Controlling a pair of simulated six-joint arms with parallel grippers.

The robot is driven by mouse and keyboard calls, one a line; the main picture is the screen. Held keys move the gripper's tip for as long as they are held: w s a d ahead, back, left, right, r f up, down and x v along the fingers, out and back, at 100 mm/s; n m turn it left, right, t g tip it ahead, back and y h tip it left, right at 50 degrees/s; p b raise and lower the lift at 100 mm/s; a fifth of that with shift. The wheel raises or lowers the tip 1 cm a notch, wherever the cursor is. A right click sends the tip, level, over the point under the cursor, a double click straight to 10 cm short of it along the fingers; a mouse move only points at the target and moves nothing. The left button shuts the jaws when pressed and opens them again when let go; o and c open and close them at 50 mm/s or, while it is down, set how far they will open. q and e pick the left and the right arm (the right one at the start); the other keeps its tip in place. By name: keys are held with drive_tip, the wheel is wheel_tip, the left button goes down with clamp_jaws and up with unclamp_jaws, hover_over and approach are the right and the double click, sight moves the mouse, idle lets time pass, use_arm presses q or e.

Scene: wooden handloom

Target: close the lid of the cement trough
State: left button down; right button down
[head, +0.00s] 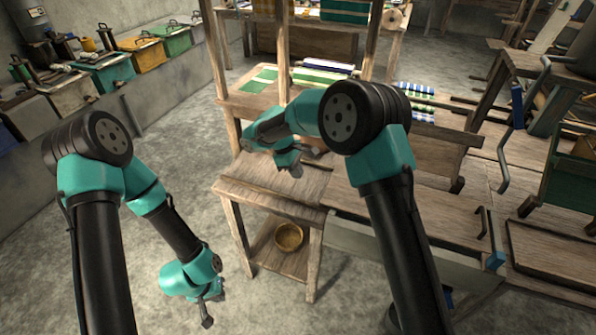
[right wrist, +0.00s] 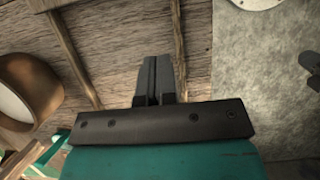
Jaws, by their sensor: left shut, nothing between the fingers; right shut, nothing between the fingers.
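A long grey cement trough (head: 175,98) runs along the left wall in the head view. Several coloured boxes with handled tops stand along it, among them a green one (head: 176,42), a yellow one (head: 146,55) and a teal one (head: 108,73). I cannot tell which top is the trough's lid. My left gripper (head: 207,319) is shut and empty, low over the floor and apart from the trough. My right gripper (head: 297,170) is shut and empty near the small wooden table; its fingers (right wrist: 154,74) show together in the right wrist view.
The small wooden table (head: 255,190) has a round bowl (head: 288,237) on its lower shelf. The wooden loom frame (head: 281,50) rises behind it, with striped cloth (head: 325,65). Benches fill the right side. Bare floor (head: 150,215) lies between trough and table.

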drive_tip(key=x, duration=0.7)
drive_tip(key=shift+f, duration=0.2)
drive_tip(key=shift+s+d, duration=0.25)
drive_tip(key=shift+d, duration=0.35)
drive_tip(key=shift+s+d, duration=0.25)
drive_tip(key=shift+d, duration=0.3)
drive_tip(key=shift+s+d, duration=0.35)
drive_tip(key=shift+d, duration=0.35)
drive_tip(key=shift+d, duration=0.1)
